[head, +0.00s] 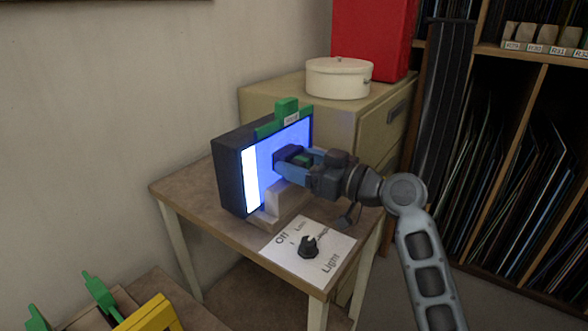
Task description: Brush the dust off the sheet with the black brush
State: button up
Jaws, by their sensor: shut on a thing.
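The sheet (264,165) is the lit, blue-white face of an upright black light box, standing on a small wooden table. My gripper and arm hide part of the sheet's right side. Dust is too small to make out.
A green clip (287,108) sits on the box's top edge. A light switch panel (309,247) with a black knob lies on the table's front. Behind stand a cabinet (290,95) and a white round tin (338,78). A sheet rack (530,180) fills the right.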

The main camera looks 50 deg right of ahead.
aim_at(287, 161)
jog(key=shift+w+d+b, duration=0.2)
jog(key=shift+d+b, duration=0.75)
jog(key=shift+d, duration=3.35)
jog(key=shift+w+a, duration=0.1)
jog(key=shift+a+b, duration=0.5)
jog(key=shift+a, duration=3.3)
jog(key=shift+s+a+r+p, duration=0.1)
jog(key=shift+a+r+p, duration=0.2)
jog(key=shift+a, duration=0.65)
jog(key=shift+s+a+r+p, duration=0.1)
jog(key=shift+a+r, duration=0.25)
jog(key=shift+a, duration=0.55)
jog(key=shift+w+d+f+b, duration=0.15)
jog(key=shift+d+b, duration=0.4)
jog(key=shift+d, duration=2.35)
jog(key=shift+w+d+r+b, duration=0.1)
jog(key=shift+d+b, duration=0.4)
jog(key=shift+d, duration=2.35)
